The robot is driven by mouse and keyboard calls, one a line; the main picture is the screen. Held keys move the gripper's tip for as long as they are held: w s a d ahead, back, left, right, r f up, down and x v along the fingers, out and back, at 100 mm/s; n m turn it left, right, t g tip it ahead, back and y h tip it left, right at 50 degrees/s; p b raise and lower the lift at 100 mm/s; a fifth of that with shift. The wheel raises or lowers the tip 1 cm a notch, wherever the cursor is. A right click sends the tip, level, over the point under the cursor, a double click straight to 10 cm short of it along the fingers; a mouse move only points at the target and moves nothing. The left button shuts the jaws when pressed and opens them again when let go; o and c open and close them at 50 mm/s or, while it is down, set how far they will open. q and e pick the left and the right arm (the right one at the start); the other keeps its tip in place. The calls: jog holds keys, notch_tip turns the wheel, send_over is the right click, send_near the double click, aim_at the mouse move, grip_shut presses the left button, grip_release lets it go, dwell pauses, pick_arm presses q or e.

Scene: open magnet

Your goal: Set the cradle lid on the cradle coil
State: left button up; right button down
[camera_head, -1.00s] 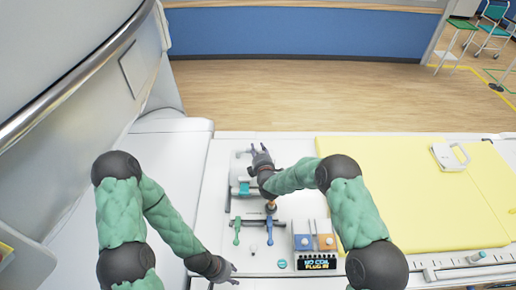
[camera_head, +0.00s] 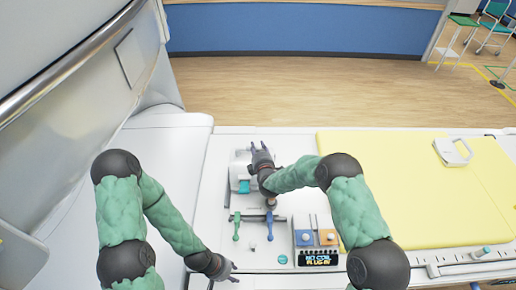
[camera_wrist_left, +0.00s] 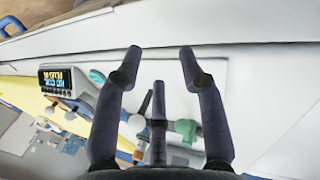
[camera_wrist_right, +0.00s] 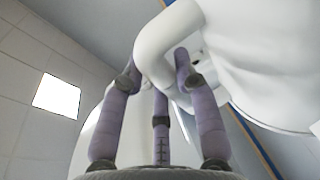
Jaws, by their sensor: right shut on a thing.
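My right gripper (camera_head: 258,153) is shut on the loop handle of a white, rounded piece, seemingly the cradle lid; handle and body fill much of the right wrist view (camera_wrist_right: 255,60). In the head view the white piece (camera_head: 239,164) shows just left of the gripper, over the far left of the white panel. A teal part (camera_head: 244,187), likely of the cradle coil, shows at its near side; the rest is mostly hidden. I cannot tell whether lid and coil touch. My left gripper (camera_head: 229,271) is open and empty near the panel's front edge.
A green lever (camera_head: 236,230) and a blue lever (camera_head: 269,231) stand on the panel. A box (camera_head: 317,238) with blue and orange blocks and a display (camera_head: 318,258) sits right of them. Another white handled piece (camera_head: 452,152) lies on the yellow mat (camera_head: 400,215).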

pick_arm(q)
jog(key=shift+f+b, duration=0.9)
jog(key=shift+f, duration=0.05)
pick_arm(e)
jog(key=shift+f, duration=0.7)
jog(key=c, duration=0.9)
grip_release()
jog(key=shift+o, duration=0.2)
jog(key=shift+s+f, duration=0.1)
jog(key=shift+f, duration=0.15)
jog(key=v, duration=1.2)
jog(key=shift+r, duration=0.2)
